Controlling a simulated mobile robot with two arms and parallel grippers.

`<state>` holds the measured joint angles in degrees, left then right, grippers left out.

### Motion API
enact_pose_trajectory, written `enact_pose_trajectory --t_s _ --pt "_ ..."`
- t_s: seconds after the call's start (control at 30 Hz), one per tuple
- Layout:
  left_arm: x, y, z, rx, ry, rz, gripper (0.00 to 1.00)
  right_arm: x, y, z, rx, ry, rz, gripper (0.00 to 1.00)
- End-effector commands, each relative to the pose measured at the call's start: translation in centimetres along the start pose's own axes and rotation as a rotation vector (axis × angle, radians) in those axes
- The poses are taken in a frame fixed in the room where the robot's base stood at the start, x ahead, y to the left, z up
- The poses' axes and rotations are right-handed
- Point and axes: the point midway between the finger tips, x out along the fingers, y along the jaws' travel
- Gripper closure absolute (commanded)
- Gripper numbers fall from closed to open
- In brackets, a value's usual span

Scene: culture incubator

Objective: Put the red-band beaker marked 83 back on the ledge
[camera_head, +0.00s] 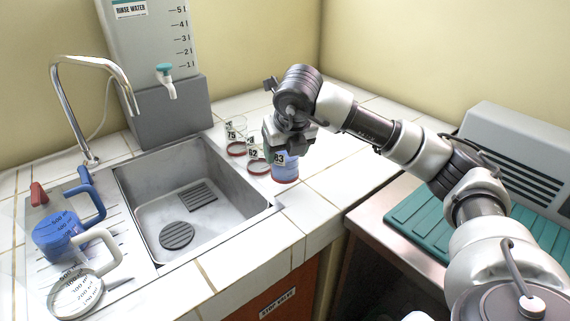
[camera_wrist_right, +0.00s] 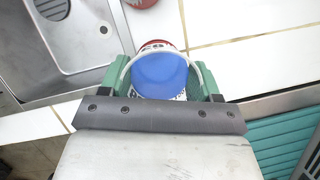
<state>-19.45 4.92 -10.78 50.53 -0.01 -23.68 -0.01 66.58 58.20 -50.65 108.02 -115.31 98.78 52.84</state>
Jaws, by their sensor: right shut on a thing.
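The red-band beaker marked 83 (camera_head: 285,168) holds blue liquid and is at the right end of a row of beakers on the tiled ledge (camera_head: 325,180) beside the sink. My right gripper (camera_head: 287,140) is shut on it from above. In the right wrist view the beaker (camera_wrist_right: 160,75) sits between the green fingers of my right gripper (camera_wrist_right: 160,85), its blue contents facing the camera. It looks upright and at or very near the tiles; I cannot tell whether its base touches. My left gripper is not in view.
Red-band beakers marked 75 (camera_head: 236,148) and 62 (camera_head: 258,164) stand just left of it. The steel sink (camera_head: 160,225) lies to the left, with a blue jug (camera_head: 60,235) and a clear jug (camera_head: 76,293) on its drainboard. A teal mat (camera_head: 440,235) lies right. Tiles behind are clear.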

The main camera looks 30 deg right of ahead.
Motion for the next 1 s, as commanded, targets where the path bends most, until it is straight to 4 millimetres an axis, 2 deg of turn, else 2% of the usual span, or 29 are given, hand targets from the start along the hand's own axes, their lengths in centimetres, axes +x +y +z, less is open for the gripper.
enact_pose_trajectory --t_s 0.37,0.87,0.9,1.0 --pt "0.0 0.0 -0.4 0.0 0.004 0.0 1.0 3.6 0.0 -1.5 0.0 0.002 -0.001 0.7" --pt "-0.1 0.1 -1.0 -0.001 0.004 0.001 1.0 3.9 0.0 -1.6 0.0 0.0 0.0 0.7" --pt "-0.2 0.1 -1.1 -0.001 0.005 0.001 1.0 3.9 0.0 -1.6 -0.001 0.001 0.0 0.33" --pt "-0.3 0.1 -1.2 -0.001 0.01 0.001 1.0 3.9 0.0 -1.6 -0.001 0.001 0.0 0.18"
